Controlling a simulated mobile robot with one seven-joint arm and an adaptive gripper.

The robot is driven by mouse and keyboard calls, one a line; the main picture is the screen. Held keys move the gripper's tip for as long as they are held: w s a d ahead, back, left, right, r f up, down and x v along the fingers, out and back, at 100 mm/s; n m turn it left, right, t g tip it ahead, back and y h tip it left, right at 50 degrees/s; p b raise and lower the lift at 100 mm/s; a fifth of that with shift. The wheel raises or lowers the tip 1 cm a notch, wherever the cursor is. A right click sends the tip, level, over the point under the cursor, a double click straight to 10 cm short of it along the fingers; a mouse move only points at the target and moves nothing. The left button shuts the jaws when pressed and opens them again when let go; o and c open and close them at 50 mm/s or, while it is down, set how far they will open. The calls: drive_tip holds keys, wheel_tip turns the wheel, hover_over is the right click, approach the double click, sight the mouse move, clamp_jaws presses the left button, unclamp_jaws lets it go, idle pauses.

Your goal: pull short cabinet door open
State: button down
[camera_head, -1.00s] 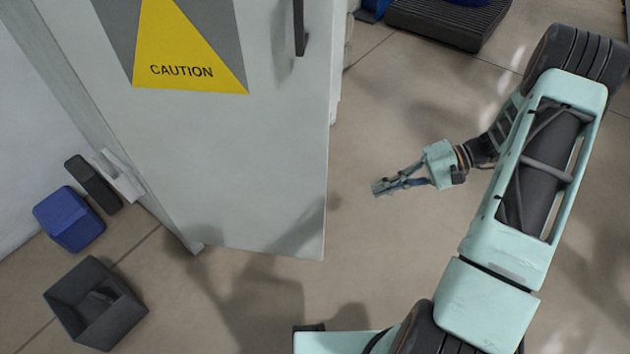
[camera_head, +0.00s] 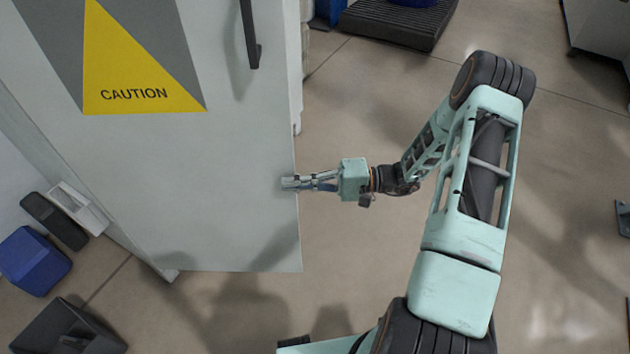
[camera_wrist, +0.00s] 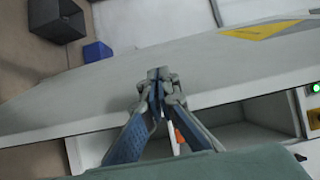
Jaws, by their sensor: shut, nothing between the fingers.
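The cabinet door (camera_head: 190,190) is a light grey panel with a yellow caution sign (camera_head: 130,75) and a dark vertical handle (camera_head: 250,35). It looks partly open: the wrist view shows the door (camera_wrist: 110,88) with shelf-like recesses (camera_wrist: 235,130) behind its edge. My gripper (camera_head: 290,183) is at the door's free edge, below the handle. In the wrist view my gripper (camera_wrist: 158,80) has its fingertips together with nothing between them, overlapping the door's edge. Whether it touches the door is unclear.
A dark open bin (camera_head: 65,330) and a blue box (camera_head: 33,262) stand on the floor at the left. A black ridged platform (camera_head: 400,22) is at the back. A panel with a green light (camera_wrist: 314,88) sits at the wrist view's right. Floor right of my arm is largely clear.

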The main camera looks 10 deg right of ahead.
drive_tip(key=shift+s+a, duration=0.2)
drive_tip(key=shift+s, duration=0.7)
drive_tip(key=shift+s+a, duration=0.2)
drive_tip(key=shift+s, duration=0.7)
